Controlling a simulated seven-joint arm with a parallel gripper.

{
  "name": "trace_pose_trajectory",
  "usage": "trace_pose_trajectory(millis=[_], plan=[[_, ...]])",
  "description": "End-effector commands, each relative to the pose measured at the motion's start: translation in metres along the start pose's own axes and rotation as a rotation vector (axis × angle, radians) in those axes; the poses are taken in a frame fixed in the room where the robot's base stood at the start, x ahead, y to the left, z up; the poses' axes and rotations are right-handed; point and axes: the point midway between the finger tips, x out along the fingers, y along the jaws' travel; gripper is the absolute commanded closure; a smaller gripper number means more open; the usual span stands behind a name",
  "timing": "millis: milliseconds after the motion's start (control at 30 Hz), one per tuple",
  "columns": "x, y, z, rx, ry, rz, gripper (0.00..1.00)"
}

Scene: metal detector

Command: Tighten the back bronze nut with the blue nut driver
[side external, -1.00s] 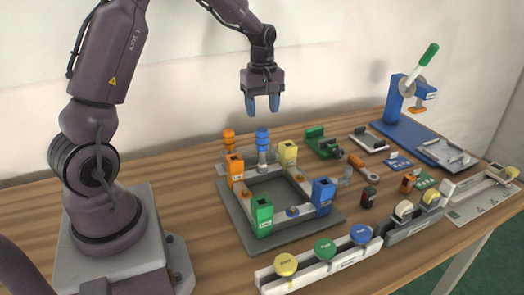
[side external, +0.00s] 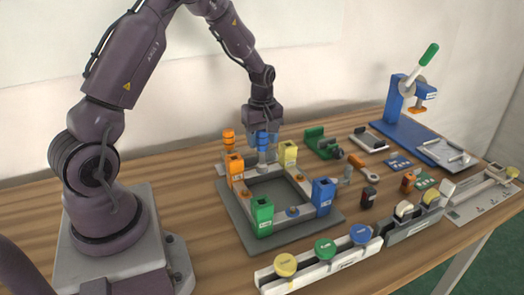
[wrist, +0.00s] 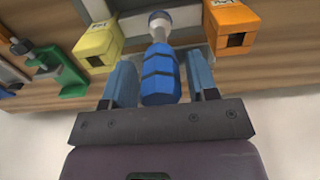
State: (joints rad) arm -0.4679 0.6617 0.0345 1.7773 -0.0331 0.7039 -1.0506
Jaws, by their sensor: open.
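The blue nut driver (side external: 263,141) stands upright at the back of the square frame, with its handle up and grey shaft below. My gripper (side external: 262,146) is lowered over it, pointing down. In the wrist view, the blue handle (wrist: 160,76) lies between the two blue fingers of my gripper (wrist: 161,82), with a gap on each side. The gripper is open and does not hold it. Bronze nuts show on the front side (side external: 293,211), left side (side external: 246,194) and right side (side external: 299,177) of the frame. The back nut cannot be made out behind the driver.
An orange driver (side external: 228,141) stands close left of the blue one. Orange (side external: 235,170), yellow (side external: 288,155), green (side external: 262,217) and blue (side external: 323,196) corner blocks rise from the frame. A green vise-like fixture (side external: 321,143) and small parts lie to the right.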

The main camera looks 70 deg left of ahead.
Motion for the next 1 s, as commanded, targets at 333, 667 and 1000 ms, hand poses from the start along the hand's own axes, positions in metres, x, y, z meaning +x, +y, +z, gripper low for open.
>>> trace_pose_trajectory(millis=[333,667,1000], plan=[[0.000,0.000,0.000,0.000,0.000,0.000,0.79],[-0.010,0.001,-0.001,0.001,0.003,0.004,0.84],[-0.030,0.001,-0.001,0.001,0.003,0.003,0.85]])
